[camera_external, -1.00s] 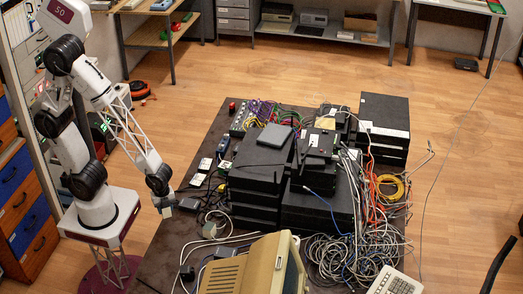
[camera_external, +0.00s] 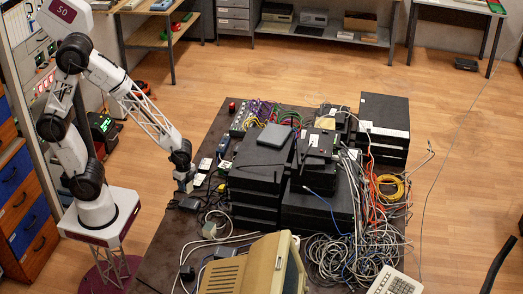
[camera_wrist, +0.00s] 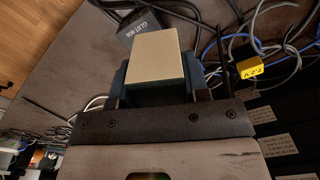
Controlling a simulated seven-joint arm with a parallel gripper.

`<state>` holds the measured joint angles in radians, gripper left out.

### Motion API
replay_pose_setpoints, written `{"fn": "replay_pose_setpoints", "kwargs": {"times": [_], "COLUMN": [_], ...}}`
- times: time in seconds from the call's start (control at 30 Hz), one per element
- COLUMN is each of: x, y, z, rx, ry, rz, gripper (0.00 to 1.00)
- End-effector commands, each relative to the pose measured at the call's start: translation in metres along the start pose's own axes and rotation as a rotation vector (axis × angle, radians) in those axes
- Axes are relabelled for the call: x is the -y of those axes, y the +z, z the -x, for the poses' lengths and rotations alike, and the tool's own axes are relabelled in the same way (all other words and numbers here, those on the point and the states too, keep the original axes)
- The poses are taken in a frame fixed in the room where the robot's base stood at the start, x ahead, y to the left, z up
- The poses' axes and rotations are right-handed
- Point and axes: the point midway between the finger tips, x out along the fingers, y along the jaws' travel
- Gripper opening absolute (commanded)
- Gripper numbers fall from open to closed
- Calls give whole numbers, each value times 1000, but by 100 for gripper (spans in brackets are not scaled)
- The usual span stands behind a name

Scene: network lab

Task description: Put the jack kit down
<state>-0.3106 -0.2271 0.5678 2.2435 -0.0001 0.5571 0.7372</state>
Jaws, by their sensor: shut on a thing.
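My gripper (camera_wrist: 157,88) is shut on a small box with a plain tan top, which I take to be the jack kit (camera_wrist: 156,58). In the wrist view its top faces the camera and its lower part is hidden between the dark fingers. In the external view my gripper (camera_external: 184,187) is over the left edge of the dark table (camera_external: 172,232), low near its surface. The kit is too small there to tell apart from the fingers. I cannot tell whether it touches the table.
A black labelled box (camera_wrist: 143,27) lies just beyond the kit; a dark box (camera_external: 190,204) shows below my gripper. Stacked black units (camera_external: 258,165) and tangled cables (camera_external: 340,255) fill the table's right. A cable with a yellow tag (camera_wrist: 250,66) lies right of the kit.

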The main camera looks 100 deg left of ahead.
Motion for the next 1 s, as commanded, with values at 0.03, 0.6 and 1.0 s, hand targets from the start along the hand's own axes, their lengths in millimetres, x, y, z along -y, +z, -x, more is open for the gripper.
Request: {"fn": "replay_pose_setpoints", "kwargs": {"times": [0.03, 0.6, 1.0], "x": [9, 99, 137], "y": [3, 49, 78], "z": [1, 10, 15], "rx": [0, 0, 0], "ry": [0, -1, 0], "rz": [25, 294, 417], "gripper": [16, 16, 16]}}
